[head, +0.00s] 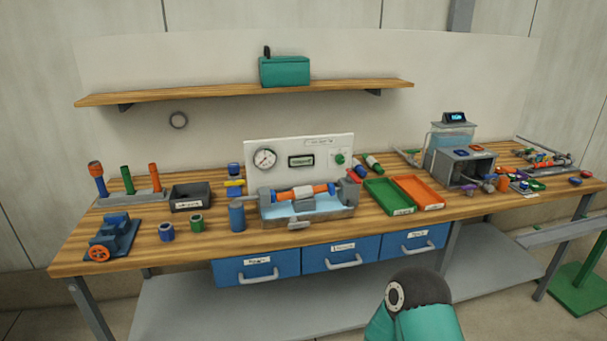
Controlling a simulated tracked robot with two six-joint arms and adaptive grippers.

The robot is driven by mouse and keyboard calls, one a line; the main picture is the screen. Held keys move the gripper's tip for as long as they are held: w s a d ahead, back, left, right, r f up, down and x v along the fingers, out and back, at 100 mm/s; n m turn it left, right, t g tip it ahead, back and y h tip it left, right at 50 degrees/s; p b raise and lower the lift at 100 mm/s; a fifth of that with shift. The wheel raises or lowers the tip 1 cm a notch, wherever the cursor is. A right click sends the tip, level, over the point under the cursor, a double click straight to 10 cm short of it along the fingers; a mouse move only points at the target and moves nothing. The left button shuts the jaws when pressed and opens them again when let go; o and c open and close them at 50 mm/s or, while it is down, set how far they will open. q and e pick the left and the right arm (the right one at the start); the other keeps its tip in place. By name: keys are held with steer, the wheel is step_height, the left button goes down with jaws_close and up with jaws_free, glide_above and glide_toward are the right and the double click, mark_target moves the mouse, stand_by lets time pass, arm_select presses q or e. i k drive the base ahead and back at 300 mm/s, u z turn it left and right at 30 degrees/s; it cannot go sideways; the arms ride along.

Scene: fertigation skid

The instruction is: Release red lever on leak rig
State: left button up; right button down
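The leak rig stands mid-bench, with a white panel (322,147) behind a shallow water tray (300,222). The panel carries a round gauge (265,159), a small display (301,161) and a green knob (339,158). A pipe with blue ends and an orange-and-white middle (302,193) lies across the tray. A small red part (354,177), which looks like the red lever, sits at the pipe's right end; its exact position is too small to tell. Neither gripper shows. A teal and black part of my own arm is at the bottom, well in front of the bench.
Green (389,197) and orange (419,191) trays lie right of the rig. A blue cylinder (237,217) stands close on its left. A grey box machine (462,166) and loose fittings fill the right end. Blue drawers (342,254) hang below.

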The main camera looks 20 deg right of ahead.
mark_target(351, 177)
steer(key=u, duration=0.05)
steer(key=i, duration=1)
steer(key=z, duration=0.5)
